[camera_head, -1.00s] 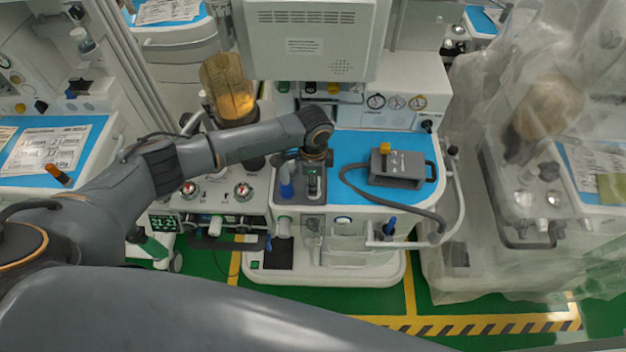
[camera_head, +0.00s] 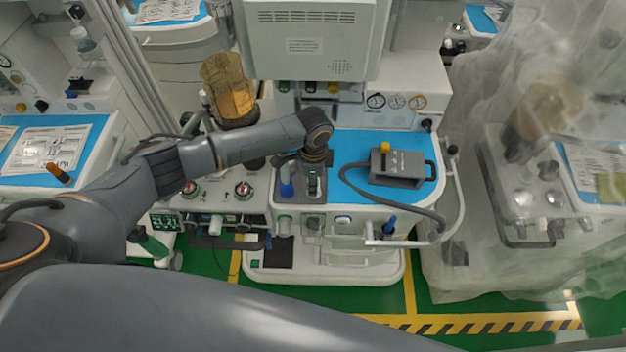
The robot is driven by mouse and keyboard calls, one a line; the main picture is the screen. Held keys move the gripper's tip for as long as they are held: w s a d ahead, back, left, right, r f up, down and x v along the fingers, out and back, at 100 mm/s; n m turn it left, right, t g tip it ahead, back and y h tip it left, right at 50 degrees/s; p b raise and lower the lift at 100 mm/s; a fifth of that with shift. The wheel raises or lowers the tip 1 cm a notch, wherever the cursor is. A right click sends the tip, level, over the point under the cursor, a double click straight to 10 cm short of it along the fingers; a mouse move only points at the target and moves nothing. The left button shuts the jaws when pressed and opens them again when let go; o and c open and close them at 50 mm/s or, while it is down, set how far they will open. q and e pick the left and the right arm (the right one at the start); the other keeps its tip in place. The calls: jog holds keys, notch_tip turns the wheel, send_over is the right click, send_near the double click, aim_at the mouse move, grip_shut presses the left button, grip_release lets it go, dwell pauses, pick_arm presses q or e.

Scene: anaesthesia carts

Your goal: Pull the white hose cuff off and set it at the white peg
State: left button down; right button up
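My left gripper (camera_head: 314,184) points down over the dark front panel of the middle cart. Its fingers are small and foreshortened, and I cannot tell whether they hold anything. I cannot single out the white hose cuff or the white peg for certain. A white stub (camera_head: 216,225) sticks out at the cart's front left, and a pale stub with a green ring (camera_head: 283,227) stands right of it. A blue peg (camera_head: 286,186) is just left of my gripper. A grey hose (camera_head: 400,207) runs from a grey box (camera_head: 397,168) to the cart's right. My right gripper is out of view.
The cart's blue top (camera_head: 354,144) has free room behind my gripper. A rail (camera_head: 455,190) curves round its right side, with a blue knob (camera_head: 389,224) at the front. A plastic-draped cart (camera_head: 530,190) stands right. A monitor (camera_head: 310,40) hangs above.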

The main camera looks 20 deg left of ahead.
pick_arm(q)
jog(key=shift+f+b, duration=0.45)
jog(key=shift+f, duration=0.35)
jog(key=c, duration=0.9)
grip_release()
jog(key=shift+c, duration=0.2)
notch_tip(320, 180, up, 12)
